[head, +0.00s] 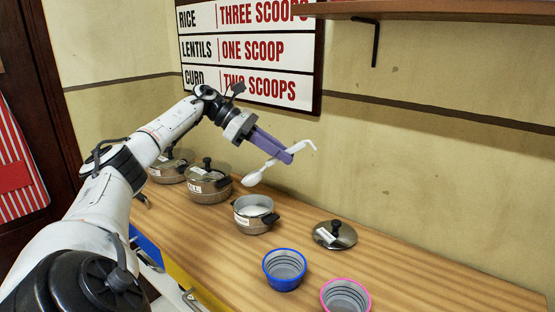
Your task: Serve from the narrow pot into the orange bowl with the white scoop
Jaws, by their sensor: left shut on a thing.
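My left gripper (287,155), with purple fingers, is shut on the handle of the white scoop (254,179). It holds the scoop in the air, the cup end down to the left, over the open pot's back side. The open pot (254,224) is small, grey-brown, labelled and has white contents; it looks the narrowest pot. I cannot tell if the scoop carries anything. No orange bowl shows; a blue bowl (284,281) and a pink-rimmed bowl (345,301) stand at the front, the pink one cut off by the lower edge. My right gripper is out of view.
Two lidded pots (208,190) (171,172) stand left of the open pot. A loose lid (335,235) lies on the wooden counter (430,275) to its right. A wall sign (250,50) lists rice three scoops, lentils one, curd two. A shelf (440,10) overhangs top right. The counter's right is clear.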

